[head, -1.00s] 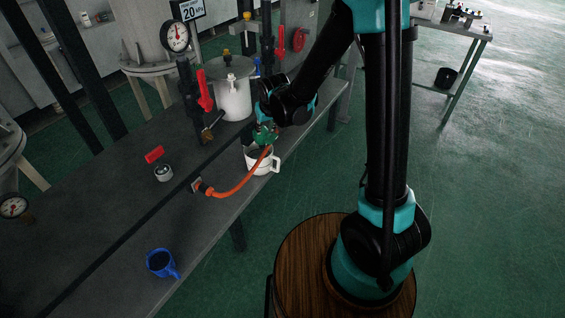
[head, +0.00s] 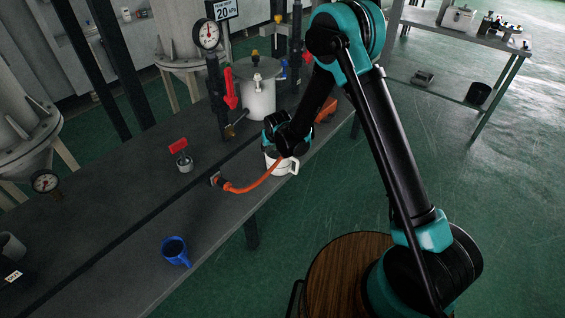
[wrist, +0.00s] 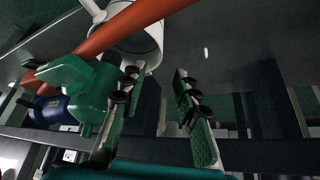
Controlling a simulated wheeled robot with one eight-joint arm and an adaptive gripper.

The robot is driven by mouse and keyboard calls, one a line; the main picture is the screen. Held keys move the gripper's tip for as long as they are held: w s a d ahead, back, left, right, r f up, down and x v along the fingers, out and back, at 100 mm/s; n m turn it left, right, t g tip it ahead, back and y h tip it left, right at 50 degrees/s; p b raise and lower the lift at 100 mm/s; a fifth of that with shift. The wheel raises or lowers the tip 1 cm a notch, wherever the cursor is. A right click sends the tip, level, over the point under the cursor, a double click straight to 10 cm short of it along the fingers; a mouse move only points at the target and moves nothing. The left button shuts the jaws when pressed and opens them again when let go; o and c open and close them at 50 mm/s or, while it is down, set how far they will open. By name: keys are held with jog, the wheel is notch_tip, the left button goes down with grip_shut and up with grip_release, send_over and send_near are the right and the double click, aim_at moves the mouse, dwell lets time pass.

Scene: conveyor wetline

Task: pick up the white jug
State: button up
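The white jug (head: 283,166) stands near the front edge of the grey bench, its handle to the right. My wrist covers its upper part in the head view. In the wrist view the white jug (wrist: 150,50) is at top left, partly behind the orange hose. My gripper (wrist: 157,75) is open, its two green-padded fingers apart with nothing held between them. The fingertips are close to the jug's lower right side; I cannot tell whether they touch it. A green fitting with a blue part (wrist: 85,90) is beside the left finger.
Bench space between mug and hose is clear.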

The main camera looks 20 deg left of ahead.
jog(key=x, duration=1.2)
grip_shut()
dwell(0.5)
